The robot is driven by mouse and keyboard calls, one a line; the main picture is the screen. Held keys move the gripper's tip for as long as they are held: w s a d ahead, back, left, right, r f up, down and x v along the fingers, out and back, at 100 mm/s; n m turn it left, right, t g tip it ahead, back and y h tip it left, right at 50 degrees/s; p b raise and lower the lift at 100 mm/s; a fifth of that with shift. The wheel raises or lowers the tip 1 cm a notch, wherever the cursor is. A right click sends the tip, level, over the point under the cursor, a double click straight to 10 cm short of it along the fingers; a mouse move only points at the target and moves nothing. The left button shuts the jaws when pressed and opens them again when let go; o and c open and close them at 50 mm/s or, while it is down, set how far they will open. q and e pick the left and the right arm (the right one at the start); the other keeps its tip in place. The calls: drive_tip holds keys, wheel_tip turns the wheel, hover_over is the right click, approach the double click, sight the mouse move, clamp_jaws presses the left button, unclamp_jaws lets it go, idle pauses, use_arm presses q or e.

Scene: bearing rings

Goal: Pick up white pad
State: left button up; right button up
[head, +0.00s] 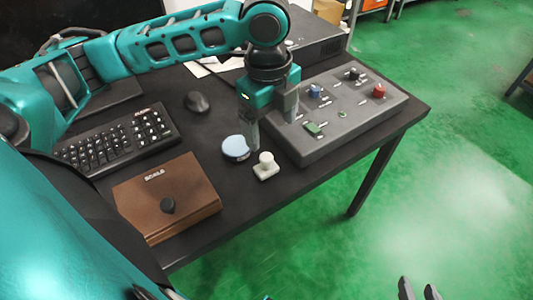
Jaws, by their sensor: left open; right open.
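A small white pad (266,171) with a square base and a round knob on top sits on the dark table. My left gripper (273,134) points down above the table, just behind the pad in the picture. Its fingers are apart with nothing between them, and it does not touch the pad. My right gripper (419,289) shows only its fingertips at the bottom right, over the green floor. It is open and empty, far from the pad.
A pale blue round disc (235,147) lies left of the pad. A brown box (168,198) with a black knob, a keyboard (120,138) and a mouse (196,102) are further left. A grey control panel (335,112) with coloured buttons stands behind. The table's front right edge is clear.

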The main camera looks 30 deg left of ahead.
sight(267, 157)
use_arm(q)
drive_tip(key=shift+s+a+f+b, duration=0.1)
drive_tip(key=shift+a+b, duration=0.05)
drive_tip(key=shift+a, duration=0.2)
drive_tip(key=shift+s+a+f+b, duration=0.1)
drive_tip(key=shift+a+b, duration=0.05)
drive_tip(key=shift+a, duration=0.2)
wheel_tip(267, 157, down, 7)
drive_tip(key=shift+d+r+b, duration=0.1)
drive_tip(key=shift+r+b, duration=0.05)
drive_tip(key=shift+b, duration=0.95)
drive_tip(key=f+b, duration=0.2)
drive_tip(key=f, duration=0.2)
drive_tip(key=shift+d+f, duration=0.15)
drive_tip(key=shift+d, duration=0.05)
drive_tip(key=shift+f, duration=0.45)
drive_tip(key=shift+r, duration=0.1)
drive_tip(key=c, duration=1.2)
